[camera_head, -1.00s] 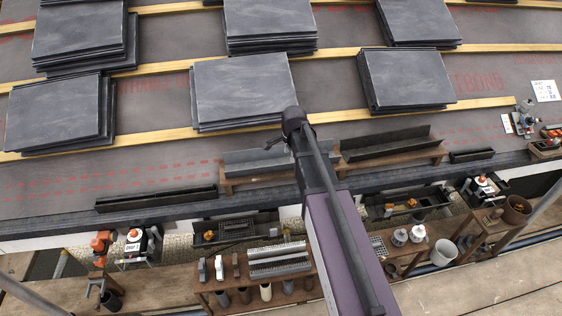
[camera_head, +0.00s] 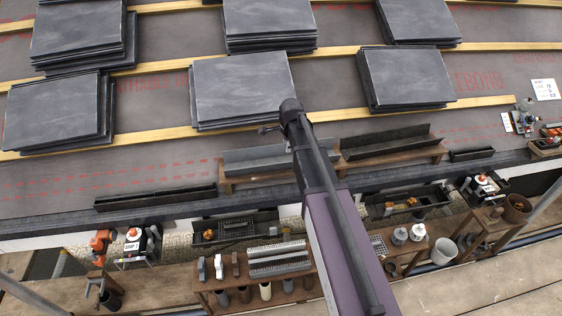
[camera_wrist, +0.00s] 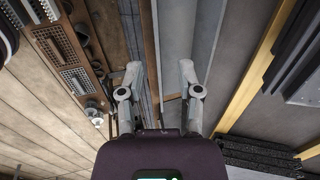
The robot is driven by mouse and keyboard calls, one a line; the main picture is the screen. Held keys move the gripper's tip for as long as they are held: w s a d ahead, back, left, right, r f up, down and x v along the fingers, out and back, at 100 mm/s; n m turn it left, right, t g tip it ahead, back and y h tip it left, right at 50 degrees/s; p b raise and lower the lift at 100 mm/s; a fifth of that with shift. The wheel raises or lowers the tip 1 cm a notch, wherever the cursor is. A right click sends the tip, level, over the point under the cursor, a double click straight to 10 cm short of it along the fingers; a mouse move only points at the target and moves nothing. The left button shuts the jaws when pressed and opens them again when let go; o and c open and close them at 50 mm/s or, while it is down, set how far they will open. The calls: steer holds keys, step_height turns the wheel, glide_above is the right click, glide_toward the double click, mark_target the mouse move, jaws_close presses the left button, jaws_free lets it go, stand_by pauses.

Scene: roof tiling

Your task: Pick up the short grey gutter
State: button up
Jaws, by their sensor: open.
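The grey gutter (camera_head: 252,160) lies on a low wooden stand (camera_head: 228,187) at the roof's lower edge. In the wrist view the gutter (camera_wrist: 176,38) runs lengthwise, pale grey, beyond and partly between my fingers. My gripper (camera_wrist: 160,72) is open and empty, its two fingers apart. In the head view my arm's end reaches over the gutter's right part, and the fingers are mostly hidden there. I cannot tell how far above the gutter they are.
Stacks of slates (camera_head: 242,90) and yellow battens (camera_head: 150,140) are up the slope. A bench with tools (camera_head: 262,268) stands below the eaves.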

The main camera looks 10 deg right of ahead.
mark_target(284, 163)
steer(key=b+x, duration=0.7)
steer(key=x, duration=0.1)
stand_by(0.4)
stand_by(0.4)
steer(key=b+x, duration=0.3)
steer(key=shift+s+a+f+b, duration=0.15)
steer(key=shift+a+f+b, duration=0.1)
steer(key=shift+a+b, duration=0.1)
steer(key=shift+b+x, duration=0.85)
steer(key=shift+x, duration=0.05)
steer(key=shift+r, duration=0.1)
jaws_close()
